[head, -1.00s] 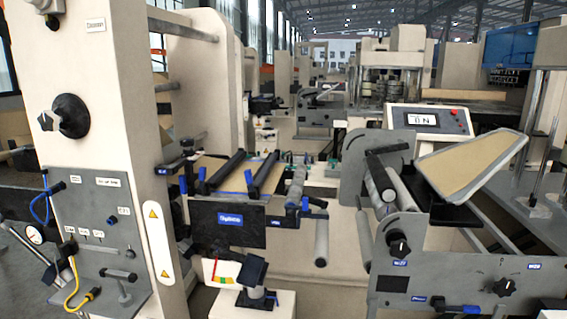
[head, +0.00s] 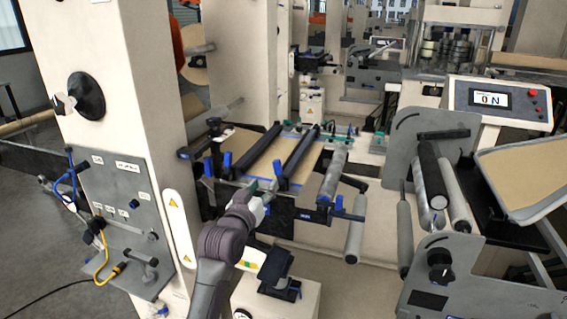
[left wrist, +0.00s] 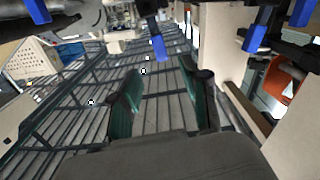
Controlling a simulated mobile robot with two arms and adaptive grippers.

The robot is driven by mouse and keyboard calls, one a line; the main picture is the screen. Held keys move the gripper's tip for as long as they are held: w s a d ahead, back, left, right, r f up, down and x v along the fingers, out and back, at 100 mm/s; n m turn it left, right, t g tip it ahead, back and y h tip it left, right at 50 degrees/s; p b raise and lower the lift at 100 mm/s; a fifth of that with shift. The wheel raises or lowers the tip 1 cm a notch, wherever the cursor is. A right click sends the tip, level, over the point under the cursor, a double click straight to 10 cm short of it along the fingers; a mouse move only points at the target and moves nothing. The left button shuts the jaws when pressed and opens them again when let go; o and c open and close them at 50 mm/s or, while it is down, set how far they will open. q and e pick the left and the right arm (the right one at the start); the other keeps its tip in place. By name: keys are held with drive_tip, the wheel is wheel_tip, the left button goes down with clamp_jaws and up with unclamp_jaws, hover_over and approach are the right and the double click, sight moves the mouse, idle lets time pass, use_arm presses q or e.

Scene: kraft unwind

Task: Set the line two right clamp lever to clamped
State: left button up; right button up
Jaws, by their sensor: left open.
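The splice table (head: 262,160), with two dark bars across it, stands in the middle of the head view. Blue-handled clamp levers show at its left end (head: 227,161), near its front middle (head: 277,168) and at its right end (head: 338,203). I cannot tell which one is the line two right clamp lever. My left gripper (head: 258,198) is at the table's front edge, partly hidden by its own wrist. In the left wrist view its teal fingers (left wrist: 158,80) are apart and empty. A blue handle (left wrist: 158,47) hangs beyond them; another (left wrist: 256,38) is to the right.
A panel with blue and yellow hoses (head: 120,215) stands at left. A roller unit (head: 440,200) and a screen reading "ON" (head: 490,99) are at right. A dark device on a pale pedestal (head: 277,268) stands below the table, close to my left arm.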

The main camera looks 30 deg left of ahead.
sight(276, 169)
use_arm(q)
drive_tip(key=p+x, duration=0.2)
drive_tip(key=x, duration=0.9)
drive_tip(key=shift+w+f, duration=0.1)
drive_tip(key=shift+w, duration=0.15)
clamp_jaws()
